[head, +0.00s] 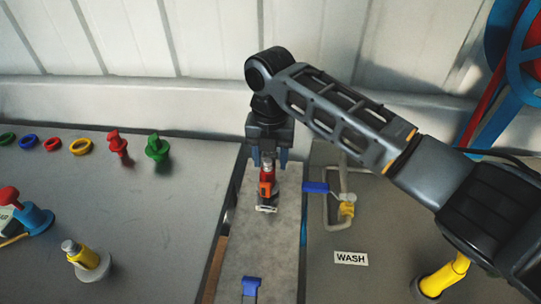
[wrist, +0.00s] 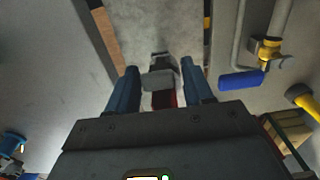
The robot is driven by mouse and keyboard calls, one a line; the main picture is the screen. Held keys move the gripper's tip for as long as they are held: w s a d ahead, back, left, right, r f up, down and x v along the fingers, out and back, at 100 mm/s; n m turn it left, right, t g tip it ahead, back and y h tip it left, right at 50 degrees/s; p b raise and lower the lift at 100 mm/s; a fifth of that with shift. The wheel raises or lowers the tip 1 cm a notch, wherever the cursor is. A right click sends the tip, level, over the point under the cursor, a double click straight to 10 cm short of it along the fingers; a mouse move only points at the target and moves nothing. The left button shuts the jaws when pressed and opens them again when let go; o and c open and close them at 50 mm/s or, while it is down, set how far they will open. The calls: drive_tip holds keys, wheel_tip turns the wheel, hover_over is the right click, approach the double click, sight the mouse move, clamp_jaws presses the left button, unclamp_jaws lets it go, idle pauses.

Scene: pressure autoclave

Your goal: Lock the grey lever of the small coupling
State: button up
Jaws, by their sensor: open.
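The small coupling (head: 267,190) is a red and orange fitting with a grey part at its near end. It sits on a pale grey strip (head: 262,235) in the middle of the bench. My gripper (head: 268,162) points down over the coupling's far end, with its blue fingers spread. In the wrist view my gripper (wrist: 161,82) is open, with a grey piece (wrist: 159,79), which looks like the lever, between the fingertips. Gaps show beside the fingers, but I cannot tell whether either touches. Red shows below the grey piece.
A blue handle (head: 315,187) on a pipe with a yellow fitting (head: 347,209) stands close on the right. A blue clip (head: 251,284) is at the strip's near end. Red (head: 117,143) and green (head: 157,147) knobs stand back left. The left bench has free room.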

drive_tip(key=shift+f, duration=0.25)
clamp_jaws()
idle(0.3)
